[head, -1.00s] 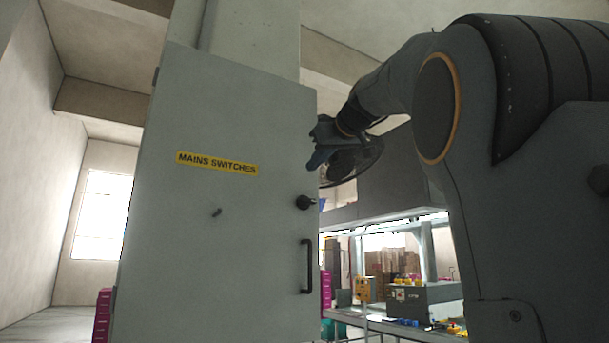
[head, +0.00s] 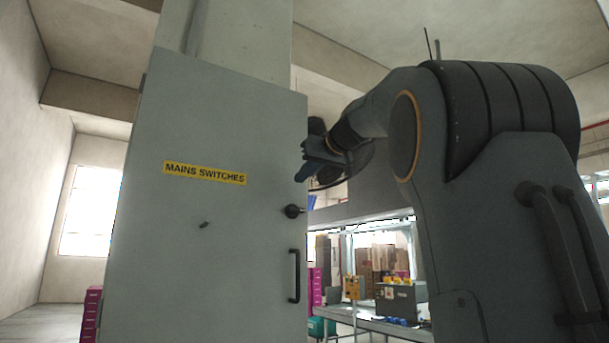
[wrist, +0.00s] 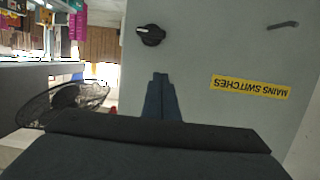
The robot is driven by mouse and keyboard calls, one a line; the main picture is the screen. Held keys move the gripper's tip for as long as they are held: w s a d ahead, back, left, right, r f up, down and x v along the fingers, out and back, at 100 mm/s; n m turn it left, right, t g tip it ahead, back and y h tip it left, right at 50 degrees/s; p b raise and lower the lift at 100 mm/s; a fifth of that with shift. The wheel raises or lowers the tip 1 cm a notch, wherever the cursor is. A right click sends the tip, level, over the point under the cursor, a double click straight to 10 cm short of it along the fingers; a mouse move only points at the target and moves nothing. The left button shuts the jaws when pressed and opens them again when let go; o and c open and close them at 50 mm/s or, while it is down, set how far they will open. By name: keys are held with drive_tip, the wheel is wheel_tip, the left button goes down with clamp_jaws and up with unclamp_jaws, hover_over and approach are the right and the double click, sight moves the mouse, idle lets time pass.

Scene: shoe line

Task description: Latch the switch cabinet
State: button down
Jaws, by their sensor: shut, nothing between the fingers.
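The switch cabinet (head: 150,240) is a tall pale-grey box with a yellow "MAINS SWITCHES" label (head: 204,173). Its door front looks flat, with no gap that I can make out. A round black latch knob (head: 292,211) sits near the door's right edge, above a black bar handle (head: 294,275). The knob also shows in the wrist view (wrist: 151,35), with a pale mark on its left side. My gripper (head: 302,173) is above the knob in the head view, apart from it. In the wrist view my gripper (wrist: 160,76) is shut and empty, its tips pointing toward the knob.
A small dark lever-like piece (head: 204,224) is on the door below the label. A black round fan (wrist: 72,100) stands beside the cabinet, behind my gripper. A workbench (head: 375,325) with boxes is at the right. Magenta crates (head: 91,308) stand at lower left.

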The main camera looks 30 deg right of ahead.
drive_tip(key=p, duration=0.3)
hover_over(292, 214)
drive_tip(key=s+a, duration=0.2)
drive_tip(key=s, duration=0.1)
drive_tip(key=shift+s+d+f, duration=0.1)
drive_tip(key=shift+f, duration=0.65)
wheel_tip(292, 214, down, 2)
drive_tip(key=shift+f, duration=1.1)
drive_tip(key=shift+d+f, duration=0.1)
drive_tip(key=shift+d, duration=0.05)
